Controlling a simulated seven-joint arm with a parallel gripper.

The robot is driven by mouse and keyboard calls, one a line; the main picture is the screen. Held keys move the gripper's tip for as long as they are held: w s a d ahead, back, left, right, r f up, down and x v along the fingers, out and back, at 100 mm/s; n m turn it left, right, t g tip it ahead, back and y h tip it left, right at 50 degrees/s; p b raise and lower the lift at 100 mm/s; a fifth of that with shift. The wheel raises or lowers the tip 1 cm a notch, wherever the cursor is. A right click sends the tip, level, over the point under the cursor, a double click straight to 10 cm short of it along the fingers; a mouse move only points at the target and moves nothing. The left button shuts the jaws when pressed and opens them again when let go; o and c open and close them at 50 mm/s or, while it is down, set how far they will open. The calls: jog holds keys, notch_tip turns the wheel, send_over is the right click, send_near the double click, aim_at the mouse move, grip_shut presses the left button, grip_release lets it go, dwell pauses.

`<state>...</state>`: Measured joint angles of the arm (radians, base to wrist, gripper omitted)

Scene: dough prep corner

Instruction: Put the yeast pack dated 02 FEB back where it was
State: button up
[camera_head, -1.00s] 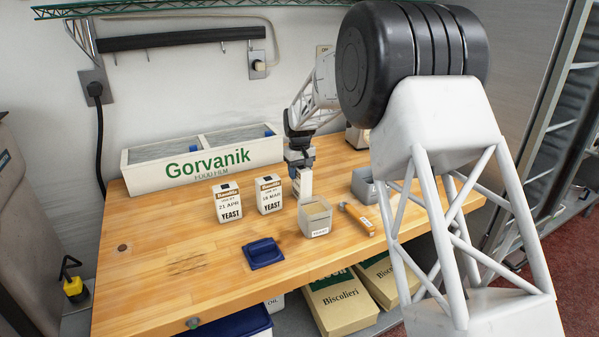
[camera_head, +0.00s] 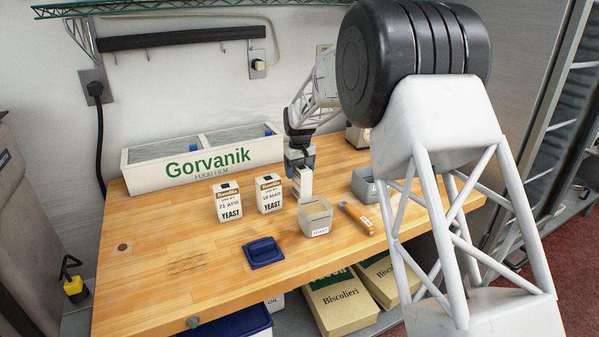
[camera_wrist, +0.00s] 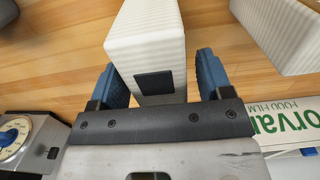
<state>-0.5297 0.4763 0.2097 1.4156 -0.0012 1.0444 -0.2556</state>
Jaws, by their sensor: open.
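A white yeast pack (camera_head: 304,185) stands upright on the wooden table, right of two others; its date is not readable. In the wrist view the same pack (camera_wrist: 148,35), with ribbed sides and a black square, is between my blue fingers. My gripper (camera_head: 301,164) is open around its near end; gaps show between the fingers (camera_wrist: 162,82) and the pack. The pack marked 21 APR (camera_head: 228,203) and the pack marked 18 MAR (camera_head: 269,195) stand to its left. No 02 FEB label is legible.
A grey open tub (camera_head: 315,219) stands close in front of the pack. A blue lid (camera_head: 264,253) and an orange-handled tool (camera_head: 356,218) lie nearby. The Gorvanik box (camera_head: 195,171) is behind left. A dial device (camera_wrist: 20,140) stands lower left. The table's left front is clear.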

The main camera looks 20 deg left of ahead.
notch_tip(320, 180, up, 12)
dwell(0.6)
jog(key=shift+f, duration=0.15)
dwell(0.5)
jog(key=s+d+r+m, duration=0.1)
jog(key=s+d+r, duration=0.3)
jog(key=s+d, duration=0.5)
jog(key=s+d+r+m+t, duration=0.15)
jog(key=s+d+r, duration=0.3)
jog(key=d, duration=0.75)
jog(key=s+d+r+m, duration=0.25)
jog(key=s+d, duration=0.45)
jog(key=d, duration=0.4)
jog(key=s+d+f+m, duration=0.1)
jog(key=s+d+f, duration=0.2)
jog(key=s, duration=0.8)
jog(key=s+d+f+m, duration=0.1)
jog(key=s+d+f, duration=0.2)
jog(key=s+d, duration=0.5)
jog(key=s+d+f+m+t, duration=0.1)
jog(key=s+d, duration=0.5)
jog(key=s, duration=0.8)
notch_tip(320, 180, down, 2)
jog(key=shift+s+d+f+m, duration=0.15)
jog(key=shift+s+m, duration=0.15)
jog(key=shift+m, duration=0.3)
